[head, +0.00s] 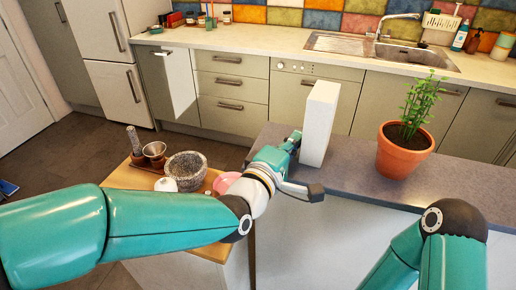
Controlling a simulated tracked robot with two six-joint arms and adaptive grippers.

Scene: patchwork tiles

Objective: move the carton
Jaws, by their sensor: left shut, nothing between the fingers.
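The carton (319,122) is a plain white, tall box standing upright on the grey countertop (352,178), near its left end. My left gripper (294,142) is just left of the carton's lower part, shut with nothing held. I cannot tell whether it touches the carton. My right arm shows at the bottom right, but its gripper is out of view.
A potted plant (404,150) stands on the countertop right of the carton. Counter between carton and plant is clear.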

